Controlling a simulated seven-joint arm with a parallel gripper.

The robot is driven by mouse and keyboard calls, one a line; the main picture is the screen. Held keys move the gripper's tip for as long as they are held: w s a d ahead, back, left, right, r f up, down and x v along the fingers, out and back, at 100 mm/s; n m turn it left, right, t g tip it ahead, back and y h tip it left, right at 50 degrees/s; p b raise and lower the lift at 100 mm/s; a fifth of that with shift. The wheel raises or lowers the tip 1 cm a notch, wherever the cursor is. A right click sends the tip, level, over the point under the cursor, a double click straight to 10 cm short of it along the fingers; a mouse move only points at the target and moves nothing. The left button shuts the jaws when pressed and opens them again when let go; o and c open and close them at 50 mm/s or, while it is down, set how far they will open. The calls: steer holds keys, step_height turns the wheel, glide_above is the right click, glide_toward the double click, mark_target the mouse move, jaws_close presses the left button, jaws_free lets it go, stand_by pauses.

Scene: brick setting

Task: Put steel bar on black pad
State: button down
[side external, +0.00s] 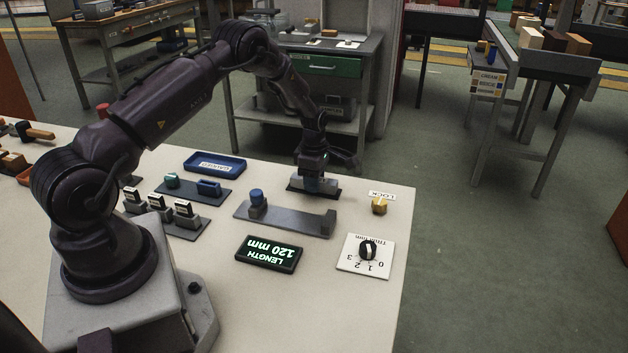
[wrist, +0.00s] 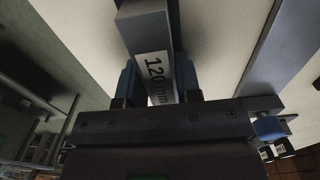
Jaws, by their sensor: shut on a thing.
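The steel bar (wrist: 145,30) is a grey block with a white "120mm" label, and it lies between the two blue fingers in the wrist view. My gripper (wrist: 157,80) is shut on it. In the side view the bar (side external: 320,185) is low over the far edge of the table. The black pad (side external: 297,189) shows as a dark strip under and around the bar, mostly hidden by it. I cannot tell whether the bar touches the pad.
A blue tray (side external: 214,163) is left.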

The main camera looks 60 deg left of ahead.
steer(key=shift+f, duration=0.1)
steer(key=c, duration=0.8)
jaws_free()
steer(key=shift+f, duration=0.1)
